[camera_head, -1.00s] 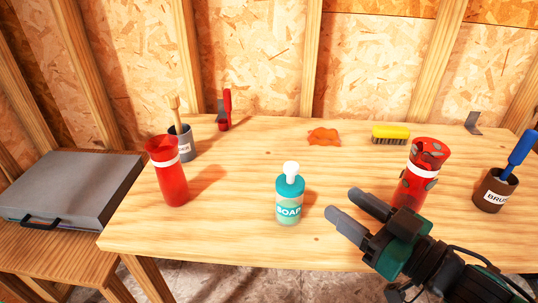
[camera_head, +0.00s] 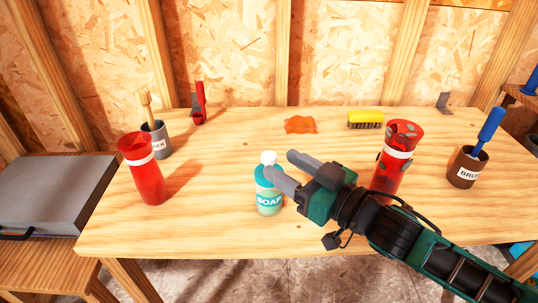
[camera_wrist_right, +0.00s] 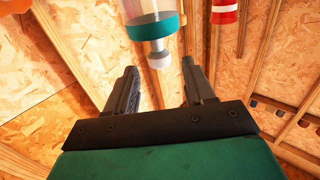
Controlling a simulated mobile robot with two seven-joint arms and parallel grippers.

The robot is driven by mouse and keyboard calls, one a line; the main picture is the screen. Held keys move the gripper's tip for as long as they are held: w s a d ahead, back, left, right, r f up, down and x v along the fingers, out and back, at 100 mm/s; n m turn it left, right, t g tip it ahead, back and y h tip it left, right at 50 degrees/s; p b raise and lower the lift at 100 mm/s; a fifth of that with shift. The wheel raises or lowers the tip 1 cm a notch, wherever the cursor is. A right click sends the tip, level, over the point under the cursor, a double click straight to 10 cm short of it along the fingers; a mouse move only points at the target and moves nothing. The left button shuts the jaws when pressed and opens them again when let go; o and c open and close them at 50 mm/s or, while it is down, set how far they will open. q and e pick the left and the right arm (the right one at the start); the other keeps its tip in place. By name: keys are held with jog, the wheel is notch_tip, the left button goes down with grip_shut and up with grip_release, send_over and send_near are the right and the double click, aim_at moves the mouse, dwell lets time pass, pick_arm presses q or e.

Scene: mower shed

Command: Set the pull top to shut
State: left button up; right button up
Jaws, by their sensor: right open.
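The soap bottle (camera_head: 269,202) stands upright near the table's front edge, teal and pale with a "SOAP" label. Its white pull top (camera_head: 267,158) is uppermost. In the right wrist view the bottle appears upside down, and the pull top (camera_wrist_right: 159,60) sits beyond the teal collar (camera_wrist_right: 153,27) on a narrower pale neck. My right gripper (camera_head: 281,164) is open and empty, its fingertips close to the bottle's top. In the wrist view the fingers (camera_wrist_right: 161,76) lie either side of the pull top's line; contact cannot be told. My left gripper is not in view.
A red cup (camera_head: 146,180) stands left, and a spotted red cup (camera_head: 388,178) stands beside my right forearm. The table middle behind the bottle is clear.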

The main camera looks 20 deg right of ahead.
aim_at(275, 160)
jog(key=shift+x, duration=2.45)
grip_shut()
